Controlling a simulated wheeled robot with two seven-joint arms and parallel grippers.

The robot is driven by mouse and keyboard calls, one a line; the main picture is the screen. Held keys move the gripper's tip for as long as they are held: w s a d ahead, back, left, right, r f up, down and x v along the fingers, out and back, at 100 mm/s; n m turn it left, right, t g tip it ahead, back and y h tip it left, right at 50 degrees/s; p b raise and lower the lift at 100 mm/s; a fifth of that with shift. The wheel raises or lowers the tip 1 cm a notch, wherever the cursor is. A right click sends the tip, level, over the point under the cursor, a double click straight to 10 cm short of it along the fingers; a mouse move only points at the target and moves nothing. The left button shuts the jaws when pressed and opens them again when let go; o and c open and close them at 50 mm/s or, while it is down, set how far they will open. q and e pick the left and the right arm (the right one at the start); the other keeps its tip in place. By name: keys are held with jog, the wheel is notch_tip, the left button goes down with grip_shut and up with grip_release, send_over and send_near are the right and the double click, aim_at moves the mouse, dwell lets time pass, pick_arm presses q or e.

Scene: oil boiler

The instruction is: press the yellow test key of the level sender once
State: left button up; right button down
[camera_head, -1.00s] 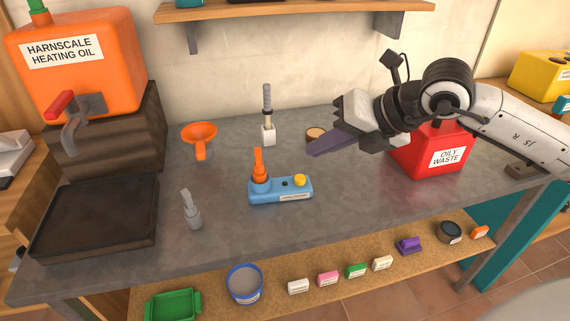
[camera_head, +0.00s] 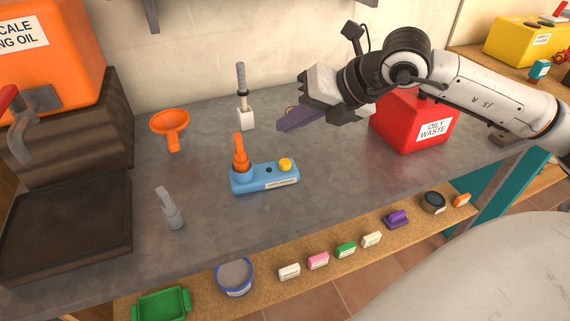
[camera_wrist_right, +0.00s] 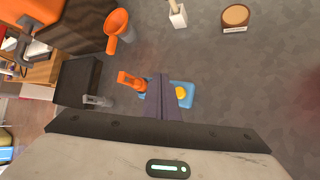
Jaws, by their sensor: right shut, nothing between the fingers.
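The level sender is a light blue block (camera_head: 262,181) on the grey bench, with an orange part standing at its left end. Its round yellow test key (camera_head: 285,164) is on top at the right end. My right gripper (camera_head: 282,126) is shut and empty, above the bench behind and above the key, not touching it. In the right wrist view the shut fingers (camera_wrist_right: 166,92) cover the middle of the blue block, and the yellow key (camera_wrist_right: 181,92) shows just right of them. My left gripper is not in view.
A red oily waste can (camera_head: 408,128) is under my right arm. A front shelf (camera_head: 330,262) holds several small items.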

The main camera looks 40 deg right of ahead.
jog(key=b, duration=0.4)
send_over(290, 164)
notch_tip(290, 164, down, 6)
jog(key=shift+r, duration=0.2)
jog(key=shift+f, duration=0.45)
jog(key=shift+r, duration=0.1)
jog(key=shift+b, duration=0.35)
dwell(0.7)
jog(key=shift+f+b, duration=0.4)
jog(key=shift+b, duration=0.2)
jog(key=shift+f+b, duration=0.5)
jog(key=shift+b, duration=0.1)
dwell(0.6)
dwell(0.3)
jog(key=shift+r+p, duration=0.45)
jog(key=shift+r, duration=0.45)
